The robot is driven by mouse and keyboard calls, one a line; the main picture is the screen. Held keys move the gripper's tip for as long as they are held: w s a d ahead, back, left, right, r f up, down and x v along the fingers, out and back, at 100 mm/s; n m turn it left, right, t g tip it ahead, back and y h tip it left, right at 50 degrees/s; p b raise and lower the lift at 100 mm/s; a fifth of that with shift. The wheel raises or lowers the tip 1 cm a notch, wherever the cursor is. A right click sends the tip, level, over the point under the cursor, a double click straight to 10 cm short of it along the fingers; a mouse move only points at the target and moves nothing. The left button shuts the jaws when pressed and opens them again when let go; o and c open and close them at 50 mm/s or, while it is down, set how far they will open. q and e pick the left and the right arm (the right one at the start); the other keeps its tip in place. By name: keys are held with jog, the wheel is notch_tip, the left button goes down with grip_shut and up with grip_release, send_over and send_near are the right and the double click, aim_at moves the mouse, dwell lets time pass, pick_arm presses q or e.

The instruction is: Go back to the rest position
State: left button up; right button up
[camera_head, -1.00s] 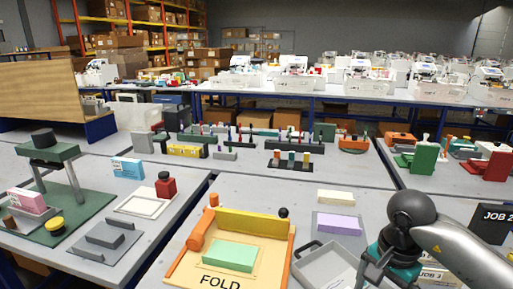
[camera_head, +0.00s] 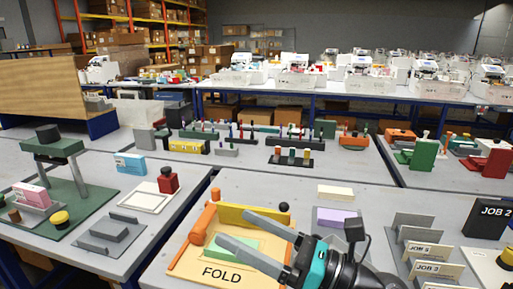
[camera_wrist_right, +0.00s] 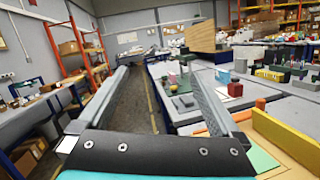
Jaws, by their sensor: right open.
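My right gripper (camera_head: 232,226) reaches in from the lower right of the head view. Its two grey fingers are spread with nothing between them. In the right wrist view the gripper (camera_wrist_right: 155,68) also shows open and empty, pointing toward an aisle beside the tables. My left gripper is in neither view.
A yellow bar (camera_head: 232,213) and orange roller (camera_head: 195,232) border the board. A lilac block (camera_head: 337,217) and the JOB rack (camera_head: 430,268) stand to the right. The left table (camera_head: 100,271) holds a green press (camera_head: 53,150). The wrist view shows orange shelving (camera_wrist_right: 85,60).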

jog(key=w+d+m+t+h, duration=0.2)
jog(key=d+m+t+h, duration=0.35)
jog(key=m, duration=0.45)
jog(key=w+d+m+t+h, duration=0.3)
jog(key=d+m+t+h, duration=0.3)
jog(key=m, duration=0.5)
jog(key=s+d+f+m+g+h, duration=0.3)
jog(key=d+f+m+g+h, duration=0.35)
jog(key=f+m, duration=0.65)
jog(key=s+f+m+g, duration=0.5)
jog(key=s+f, duration=0.2)
jog(key=s, duration=0.3)
jog(key=s+f+m+g, duration=0.5)
jog(key=s+f, duration=0.3)
jog(key=s, duration=0.3)
notch_tip(320, 180, down, 22)
jog(key=s+g, duration=0.1)
jog(key=s+d+f+g, duration=0.1)
jog(key=s+d+f, duration=0.1)
jog(key=s+f, duration=1.1)
jog(key=shift+s+f+n+g, duration=0.15)
jog(key=shift+s+n+g, duration=0.15)
jog(key=shift+s, duration=0.55)
